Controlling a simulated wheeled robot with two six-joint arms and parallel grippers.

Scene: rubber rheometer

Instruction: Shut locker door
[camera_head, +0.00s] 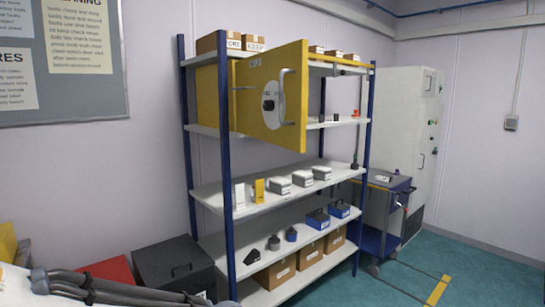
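A yellow locker (211,95) sits on the upper part of the blue-posted shelf rack. Its yellow door (255,110) stands open and swung out in front of the rack. The door carries a label at the top and a white round mark with dark spots. A pale vertical handle (282,97) stands out from the door near its right edge. The door hides most of the locker's inside. I see neither of my grippers, and nothing touches the door or its handle.
Small grey boxes (278,185), blue boxes (318,218) and cartons (310,255) fill the lower shelves. A dark box (175,265) and dark tube-like parts (110,287) are at lower left. A blue cart (385,205) stands right of the rack; green floor (470,275) is open at lower right.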

